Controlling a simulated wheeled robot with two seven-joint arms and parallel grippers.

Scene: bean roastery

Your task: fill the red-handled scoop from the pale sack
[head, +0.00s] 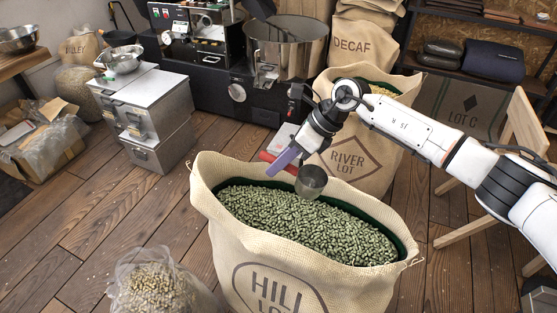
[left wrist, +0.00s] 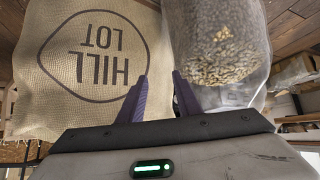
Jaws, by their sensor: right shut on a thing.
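The pale sack marked HILL LOT (head: 275,285) stands open in the middle of the head view, full of green beans (head: 300,222). Its printed front also shows in the left wrist view (left wrist: 50,75). The scoop (head: 311,182) has a steel cup and a red handle. My right gripper (head: 284,160) is shut on the handle and holds the cup over the back part of the sack's mouth. I cannot tell whether the cup holds beans. My left gripper (left wrist: 160,97) is open and empty in the left wrist view, in front of the sack; it is outside the head view.
A clear bag of pale beans (head: 152,285) stands left of the sack and shows in the left wrist view (left wrist: 225,60). The RIVER LOT sack (head: 375,165) stands behind. A metal cabinet (head: 150,115) and the roaster (head: 285,50) are farther back. Wooden floor is free at left.

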